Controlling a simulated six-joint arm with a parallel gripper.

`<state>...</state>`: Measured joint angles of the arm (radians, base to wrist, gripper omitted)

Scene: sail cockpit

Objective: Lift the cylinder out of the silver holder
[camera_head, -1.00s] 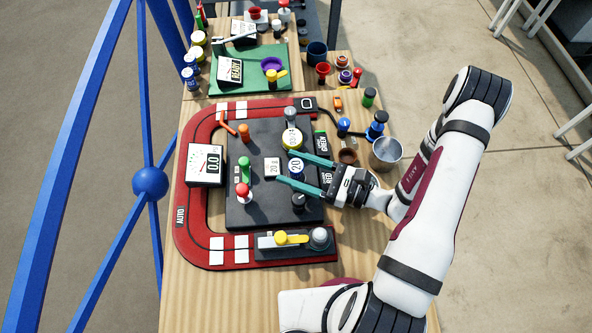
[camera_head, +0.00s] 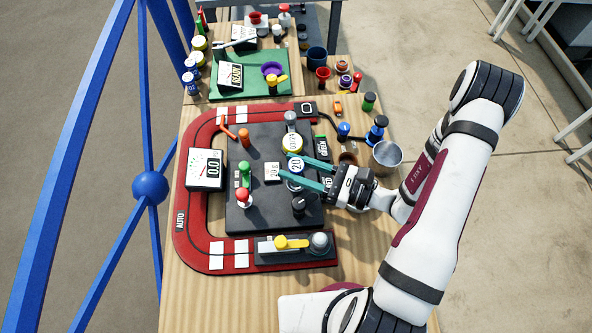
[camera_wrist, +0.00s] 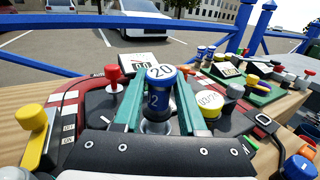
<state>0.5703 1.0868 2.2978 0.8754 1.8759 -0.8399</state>
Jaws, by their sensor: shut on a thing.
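The cylinder (camera_head: 296,164) is dark blue with a white-topped label reading 20. It stands upright among the items on the black panel, and in the wrist view the cylinder (camera_wrist: 159,88) is upright between my teal fingers. The silver holder (camera_wrist: 153,127) shows as a shiny ring at the cylinder's foot; it is mostly hidden in the head view. My gripper (camera_head: 286,164) reaches in from the right with one finger on each side of the cylinder, shut on it. In the wrist view my gripper (camera_wrist: 158,100) points away over the panel. I cannot tell whether the cylinder's foot is clear of the holder.
A yellow-topped round weight (camera_head: 292,142) stands close behind the cylinder and a black knob (camera_head: 299,206) close in front. A red-topped lever (camera_head: 244,196) and a gauge (camera_head: 205,168) are farther left. A metal cup (camera_head: 385,156) stands right.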

